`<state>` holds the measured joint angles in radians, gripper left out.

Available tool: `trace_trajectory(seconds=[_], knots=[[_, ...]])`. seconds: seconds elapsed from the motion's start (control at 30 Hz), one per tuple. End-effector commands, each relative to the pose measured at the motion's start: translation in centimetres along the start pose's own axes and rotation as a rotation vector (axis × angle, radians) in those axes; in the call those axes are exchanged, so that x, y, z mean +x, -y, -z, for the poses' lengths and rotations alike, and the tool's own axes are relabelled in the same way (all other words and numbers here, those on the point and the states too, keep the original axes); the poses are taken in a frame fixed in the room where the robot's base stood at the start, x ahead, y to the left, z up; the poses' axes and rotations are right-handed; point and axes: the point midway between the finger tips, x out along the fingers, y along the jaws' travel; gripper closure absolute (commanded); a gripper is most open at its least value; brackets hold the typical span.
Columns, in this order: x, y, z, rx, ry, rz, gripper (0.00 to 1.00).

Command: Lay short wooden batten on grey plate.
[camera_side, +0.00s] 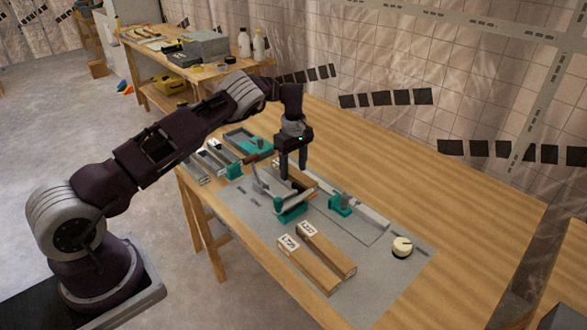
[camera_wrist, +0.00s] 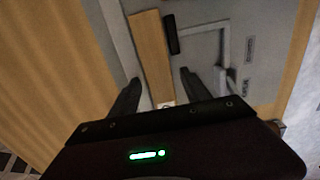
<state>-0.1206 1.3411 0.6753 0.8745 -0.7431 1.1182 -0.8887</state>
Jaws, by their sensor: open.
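My gripper (camera_side: 293,174) is open, its fingers pointing down over the grey plate (camera_side: 372,262). A wooden batten (camera_side: 311,186) lies just below and behind the fingers, partly hidden by them. In the wrist view, a batten (camera_wrist: 151,50) with a pale label at its near end runs between the open fingertips (camera_wrist: 160,78), along a pale rail. I cannot tell whether the fingers touch it. Two more labelled battens, one (camera_side: 309,264) nearer the front edge and one (camera_side: 330,249) beside it, lie side by side on the plate. I cannot tell which is the task's short one.
Green clamps stand left (camera_side: 291,210) and right (camera_side: 340,204) of a pale rail (camera_side: 365,213). A dark clamp handle (camera_wrist: 172,34) lies close beside the batten. Trays (camera_side: 208,158) lie at the left; the bench's far right is clear.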

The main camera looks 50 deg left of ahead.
Motion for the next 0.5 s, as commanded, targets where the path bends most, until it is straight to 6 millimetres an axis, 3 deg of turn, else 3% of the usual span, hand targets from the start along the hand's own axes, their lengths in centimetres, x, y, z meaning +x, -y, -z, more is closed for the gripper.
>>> trace_trajectory(seconds=[0.3,0.5], knots=[[-8.0,-0.2,0.1,0.0,0.0,-0.007,0.44],[-11.3,-0.1,0.1,0.0,0.0,-0.003,0.44]])
